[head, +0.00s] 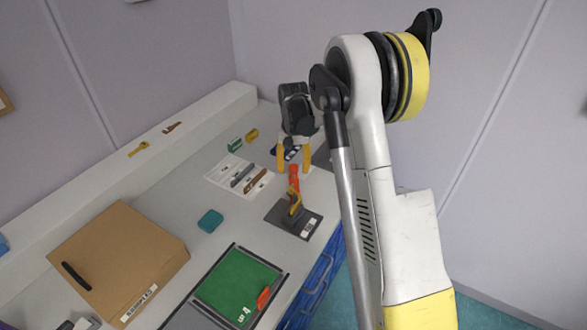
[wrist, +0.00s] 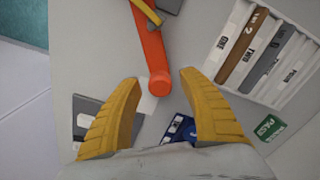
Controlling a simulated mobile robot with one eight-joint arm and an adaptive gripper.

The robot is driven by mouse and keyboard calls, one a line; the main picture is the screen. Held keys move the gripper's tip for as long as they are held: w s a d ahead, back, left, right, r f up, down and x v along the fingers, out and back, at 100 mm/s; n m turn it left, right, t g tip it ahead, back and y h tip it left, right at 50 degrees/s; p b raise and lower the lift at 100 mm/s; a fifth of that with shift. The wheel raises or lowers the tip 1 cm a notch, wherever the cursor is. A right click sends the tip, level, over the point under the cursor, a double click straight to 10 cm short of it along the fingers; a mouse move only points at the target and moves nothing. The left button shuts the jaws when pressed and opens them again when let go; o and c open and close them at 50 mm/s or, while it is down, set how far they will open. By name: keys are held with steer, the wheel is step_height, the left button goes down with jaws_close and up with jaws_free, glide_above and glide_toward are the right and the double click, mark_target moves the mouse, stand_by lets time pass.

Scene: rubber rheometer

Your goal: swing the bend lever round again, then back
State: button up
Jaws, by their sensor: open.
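The bend lever (head: 294,183) is an orange bar on a dark bending fixture (head: 279,217) with a yellow part (head: 296,203). In the head view it points away from the fixture toward my gripper (head: 293,168). In the wrist view the lever (wrist: 152,50) comes down from the top, and its rounded end lies between the yellow fingertips of my gripper (wrist: 160,82). The fingers are open, with a gap on both sides of the lever end. I cannot tell how far above or around it they are. The yellow part (wrist: 148,12) is cut off at the top.
A white tray of labelled strips (head: 240,176) lies left of the lever. A green block (head: 235,145) and a yellow block (head: 252,135) stand behind it. A dark blue item (wrist: 180,130) lies under my gripper. A cardboard box (head: 120,262) and green mat (head: 236,285) are nearer.

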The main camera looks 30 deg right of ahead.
jaws_close()
